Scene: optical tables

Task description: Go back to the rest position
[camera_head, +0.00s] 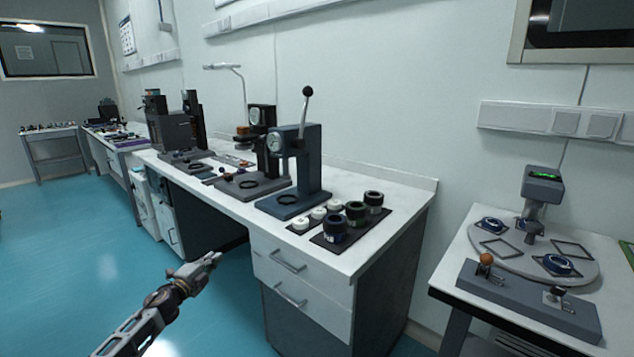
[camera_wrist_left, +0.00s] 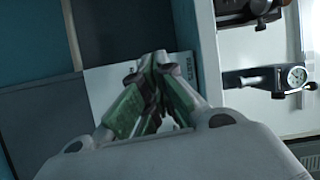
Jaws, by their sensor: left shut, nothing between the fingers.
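My left gripper (camera_head: 213,258) comes in from the lower left in the head view. It is shut and empty, in the air in front of the long white workbench (camera_head: 345,258), left of its drawers. In the left wrist view the gripper's fingers (camera_wrist_left: 158,65) meet at their tips with nothing between them. My right gripper is not in view.
Gauge presses stand on the bench, including a dark blue lever press (camera_head: 309,165). Black and white cylinders lie on a mat (camera_head: 332,246). A side table (camera_head: 455,274) at right holds a round-plate device. The blue floor (camera_head: 60,245) at left is clear.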

